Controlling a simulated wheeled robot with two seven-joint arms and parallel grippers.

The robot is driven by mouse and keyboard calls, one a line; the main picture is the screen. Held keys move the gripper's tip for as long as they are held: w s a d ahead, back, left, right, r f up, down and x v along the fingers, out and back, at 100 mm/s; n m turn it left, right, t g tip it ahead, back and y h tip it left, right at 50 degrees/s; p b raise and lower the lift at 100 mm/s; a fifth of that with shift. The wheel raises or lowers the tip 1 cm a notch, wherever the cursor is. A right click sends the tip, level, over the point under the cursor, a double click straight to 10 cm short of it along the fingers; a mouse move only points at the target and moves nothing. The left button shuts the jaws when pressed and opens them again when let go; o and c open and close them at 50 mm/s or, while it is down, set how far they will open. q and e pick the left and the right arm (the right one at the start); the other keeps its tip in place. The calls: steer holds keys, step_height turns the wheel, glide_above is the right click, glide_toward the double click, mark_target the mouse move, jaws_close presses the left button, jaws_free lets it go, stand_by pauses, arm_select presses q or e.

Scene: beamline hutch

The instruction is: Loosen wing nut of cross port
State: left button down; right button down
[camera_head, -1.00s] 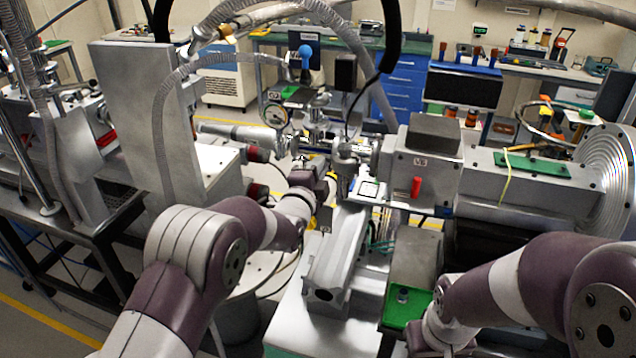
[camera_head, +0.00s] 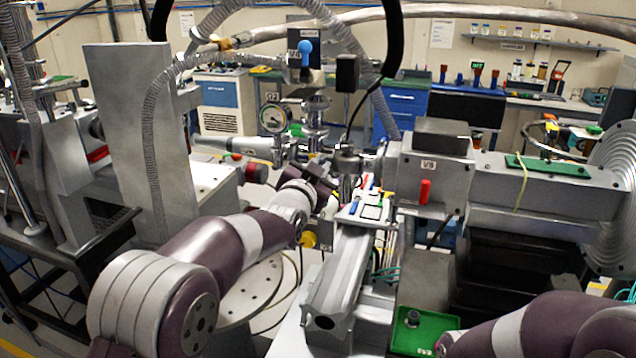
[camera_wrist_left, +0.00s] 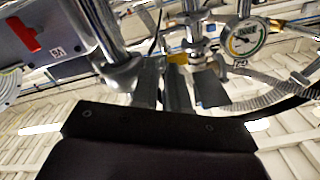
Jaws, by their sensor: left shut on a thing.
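The metal cross port (camera_head: 316,130) stands in the middle of the head view, with pipe fittings on its sides. It also shows at the top of the left wrist view (camera_wrist_left: 190,30). My left gripper (camera_head: 325,183) reaches in from the left, just below the cross. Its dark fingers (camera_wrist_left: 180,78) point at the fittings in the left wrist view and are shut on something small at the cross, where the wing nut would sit. The wing nut itself is hidden by the fingers.
A round dial gauge (camera_head: 273,117) sits left of the cross. A valve with a blue knob (camera_head: 305,48) rises behind it. A grey box with a red handle (camera_head: 425,190) is close on the right. A rail (camera_head: 338,270) runs below. A green tray (camera_head: 425,333) lies at the front.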

arm_select(q)
steer(key=shift+n+b, duration=1.4)
steer(key=shift+n, duration=0.5)
steer(key=c, duration=1.3)
jaws_free()
steer(key=shift+f, duration=0.1)
